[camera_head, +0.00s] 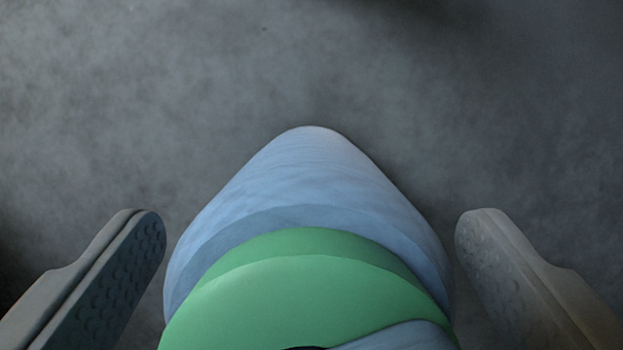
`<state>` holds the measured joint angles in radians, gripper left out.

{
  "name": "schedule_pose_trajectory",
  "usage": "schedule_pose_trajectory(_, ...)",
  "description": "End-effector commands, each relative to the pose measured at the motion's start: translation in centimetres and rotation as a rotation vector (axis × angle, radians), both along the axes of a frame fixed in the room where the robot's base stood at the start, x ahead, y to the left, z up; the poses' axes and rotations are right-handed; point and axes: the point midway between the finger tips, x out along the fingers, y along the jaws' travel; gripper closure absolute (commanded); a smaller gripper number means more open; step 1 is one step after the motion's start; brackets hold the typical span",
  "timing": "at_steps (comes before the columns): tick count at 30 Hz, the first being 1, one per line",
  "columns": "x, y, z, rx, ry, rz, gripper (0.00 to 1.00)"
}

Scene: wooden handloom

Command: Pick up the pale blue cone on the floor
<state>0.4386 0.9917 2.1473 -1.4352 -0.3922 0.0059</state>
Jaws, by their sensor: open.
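The pale blue cone (309,175) fills the lower middle of the view, its narrow rounded end pointing up the picture. A green band or piece (300,290) covers much of its lower part, with more pale blue showing below it at the bottom edge. My gripper (310,225) is open, with one finger to the left of the cone and one to the right. A narrow gap shows between the cone and each finger in the picture. The bottom of the cone is cut off by the frame edge.
The grey, mottled floor (150,90) is bare around and beyond the cone. A dark shadow lies at the top edge, right of the middle. No other object shows near the fingers.

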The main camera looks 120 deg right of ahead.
Motion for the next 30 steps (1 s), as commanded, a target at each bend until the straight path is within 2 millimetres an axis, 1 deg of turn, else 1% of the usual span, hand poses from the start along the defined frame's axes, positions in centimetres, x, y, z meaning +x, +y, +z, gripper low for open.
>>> schedule_pose_trajectory(5,0.0,0.0,0.0,0.000,0.000,0.000,0.11)
schedule_pose_trajectory(6,0.0,0.0,0.0,0.000,0.000,0.000,0.15)
schedule_pose_trajectory(8,0.0,0.0,0.0,0.000,0.000,0.000,0.26)
schedule_pose_trajectory(12,0.0,0.0,0.0,0.000,0.000,0.000,0.54)
schedule_pose_trajectory(14,0.0,0.0,0.0,0.000,0.000,0.000,0.66)
schedule_pose_trajectory(15,0.0,0.0,0.0,0.000,0.000,0.000,0.73)
schedule_pose_trajectory(17,0.0,0.0,0.0,0.000,0.000,0.000,0.85)
schedule_pose_trajectory(18,0.0,0.0,0.0,0.000,0.000,0.000,0.88)
schedule_pose_trajectory(26,0.0,0.0,0.2,0.000,0.000,0.001,0.88)
schedule_pose_trajectory(30,0.0,0.0,1.3,0.000,-0.002,0.001,0.88)
